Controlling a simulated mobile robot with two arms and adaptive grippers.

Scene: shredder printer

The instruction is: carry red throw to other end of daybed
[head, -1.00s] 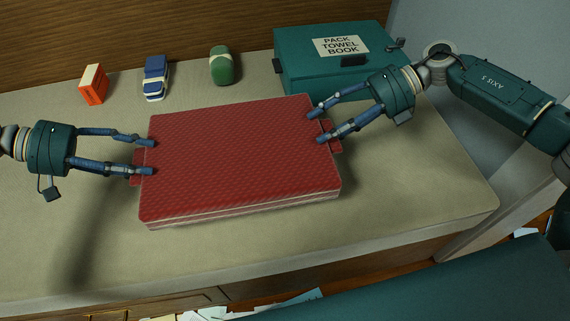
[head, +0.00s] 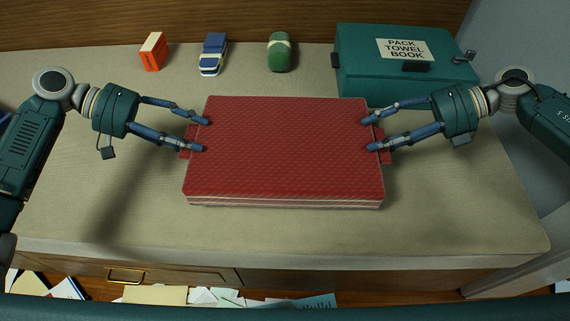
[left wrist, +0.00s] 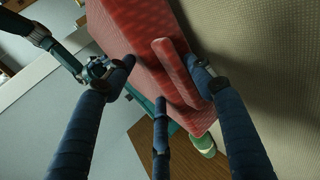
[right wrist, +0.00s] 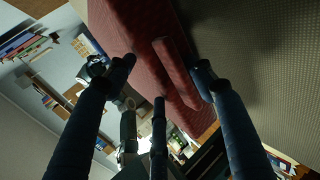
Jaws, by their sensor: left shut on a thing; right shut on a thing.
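The red throw (head: 285,150) is a thick folded block with pale layered edges, roughly level over the middle of the beige daybed (head: 80,180). I cannot tell how far it is above the surface. My left gripper (head: 205,134) is shut on the tab at its left end, and my right gripper (head: 366,134) on the tab at its right end. In the left wrist view the throw (left wrist: 130,30) and its tab fill the space between the fingers. The right wrist view shows the throw (right wrist: 125,30) likewise. Its underside is hidden in the head view.
Behind the throw lie an orange box (head: 152,52), a blue-and-white item (head: 213,55) and a green roll (head: 279,53). A teal box (head: 400,75) labelled "PACK TOWEL BOOK" stands at back right. Free surface lies left and right. Papers (head: 155,294) lie below the front edge.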

